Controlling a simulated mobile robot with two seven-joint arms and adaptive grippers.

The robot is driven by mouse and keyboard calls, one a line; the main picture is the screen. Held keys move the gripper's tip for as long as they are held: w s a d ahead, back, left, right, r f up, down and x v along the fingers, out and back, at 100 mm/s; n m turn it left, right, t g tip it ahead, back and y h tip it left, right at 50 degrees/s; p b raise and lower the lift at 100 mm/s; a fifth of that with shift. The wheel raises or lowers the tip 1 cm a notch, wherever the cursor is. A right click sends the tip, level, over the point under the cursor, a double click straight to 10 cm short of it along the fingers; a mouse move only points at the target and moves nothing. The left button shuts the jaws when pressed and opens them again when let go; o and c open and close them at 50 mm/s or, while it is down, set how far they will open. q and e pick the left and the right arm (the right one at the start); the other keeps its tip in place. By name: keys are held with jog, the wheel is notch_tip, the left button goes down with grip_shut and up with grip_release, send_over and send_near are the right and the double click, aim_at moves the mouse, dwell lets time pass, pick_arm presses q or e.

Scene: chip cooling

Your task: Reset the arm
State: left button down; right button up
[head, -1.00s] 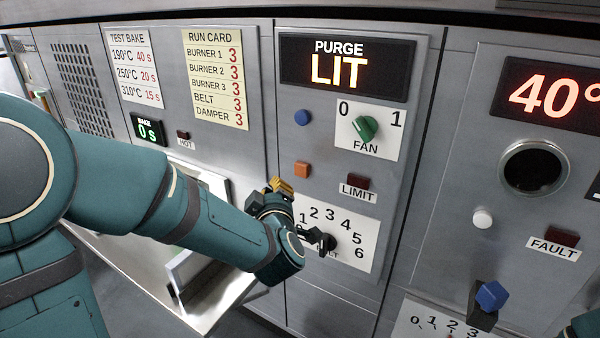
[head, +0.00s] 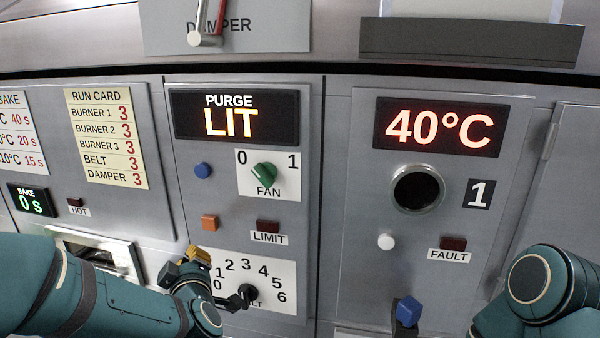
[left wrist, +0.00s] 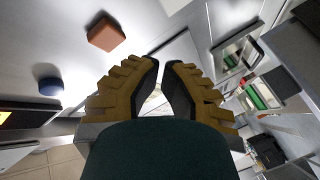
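My left arm comes in from the lower left in the head view. Its gripper (head: 190,258), with yellow ribbed fingers, is by the lower left of the burner panel, near the 0-to-6 dial (head: 268,283) and below the orange button (head: 209,222). In the left wrist view the two fingers (left wrist: 162,75) stand a little apart with nothing seen between them. The dial's black knob (head: 248,293) is right of the gripper; whether they touch is unclear. My right arm shows at the lower right of the head view; its gripper is out of the picture.
The purge display (head: 233,116) reads LIT. The green fan knob (head: 263,176) and blue button (head: 203,170) are above the gripper. The right panel shows 40°C (head: 440,127), a round window (head: 417,189) and a blue-topped lever (head: 408,311). The damper lever (head: 206,38) is overhead.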

pick_arm(q)
jog(key=s+d+f+m+g+h, duration=0.1)
jog(key=d+f+m+g+h, duration=0.25)
jog(key=f, duration=0.75)
jog(key=s+d+f+m+g+h, duration=0.1)
jog(key=d+f+m+g+h, duration=0.25)
jog(key=f, duration=0.75)
jog(key=s+d+f+m+g+h, duration=0.2)
jog(key=s+d+f+g, duration=0.1)
jog(key=s+f, duration=0.4)
jog(key=s+d+f+m+g+h, duration=0.1)
jog(key=s+d+f+m+g, duration=0.2)
jog(key=s+d+f, duration=0.3)
jog(key=s+f, duration=0.1)
jog(key=s, duration=0.1)
jog(key=shift+s+d+f+m+h, duration=0.15)
jog(key=shift+s+f+m+h, duration=0.15)
jog(key=shift+s+f+h, duration=0.1)
jog(key=shift+r, duration=0.1)
